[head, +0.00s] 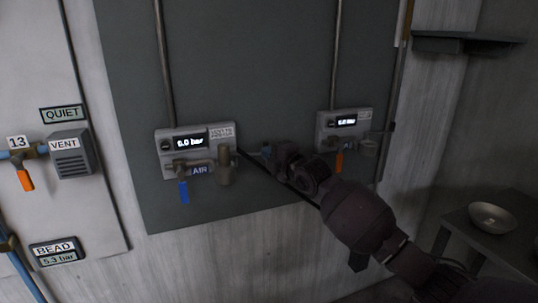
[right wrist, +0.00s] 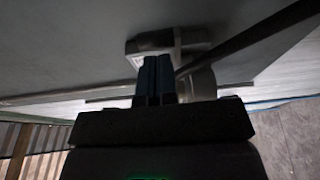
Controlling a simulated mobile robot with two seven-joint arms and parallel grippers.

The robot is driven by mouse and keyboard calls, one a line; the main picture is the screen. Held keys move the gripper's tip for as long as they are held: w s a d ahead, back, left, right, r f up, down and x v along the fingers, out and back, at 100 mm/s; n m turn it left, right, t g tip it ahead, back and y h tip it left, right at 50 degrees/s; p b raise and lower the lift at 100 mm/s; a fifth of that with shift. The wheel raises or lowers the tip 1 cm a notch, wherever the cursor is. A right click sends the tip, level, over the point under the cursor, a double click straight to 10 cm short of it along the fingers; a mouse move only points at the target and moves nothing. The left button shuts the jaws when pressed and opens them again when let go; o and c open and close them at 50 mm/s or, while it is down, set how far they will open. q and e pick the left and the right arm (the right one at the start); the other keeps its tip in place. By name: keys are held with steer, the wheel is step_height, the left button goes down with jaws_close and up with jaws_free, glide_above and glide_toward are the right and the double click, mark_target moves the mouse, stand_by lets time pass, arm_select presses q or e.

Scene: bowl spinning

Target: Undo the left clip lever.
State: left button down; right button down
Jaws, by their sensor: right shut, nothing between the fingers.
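I cannot make out a clip lever for certain in either view. The left wall unit (head: 196,150) reads 0.0 bar and has a blue handle (head: 184,191) hanging down and an AIR label. My right gripper (head: 267,151) is just right of this unit, in front of the dark panel, apart from the blue handle. In the right wrist view its fingers (right wrist: 154,68) are together and empty. They point at a grey box-shaped fitting (right wrist: 167,42); whether they touch it cannot be told. My left gripper is not in view.
A second wall unit (head: 342,127) with an orange handle (head: 340,162) is to the right, partly near my arm. A thin dark rod (head: 256,164) slants down behind my wrist. A VENT box (head: 72,154) is at left; a metal bowl (head: 492,217) rests at right.

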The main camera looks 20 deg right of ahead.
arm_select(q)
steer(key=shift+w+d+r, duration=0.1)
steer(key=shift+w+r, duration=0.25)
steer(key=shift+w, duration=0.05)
arm_select(e)
steer(key=shift+w+d, duration=0.1)
steer(key=shift+w, duration=0.15)
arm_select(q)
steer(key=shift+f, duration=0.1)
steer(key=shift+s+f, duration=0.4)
arm_select(e)
steer(key=shift+w+d, duration=0.45)
steer(key=shift+w, duration=0.4)
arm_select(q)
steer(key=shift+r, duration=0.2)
arm_select(e)
steer(key=shift+s, duration=0.1)
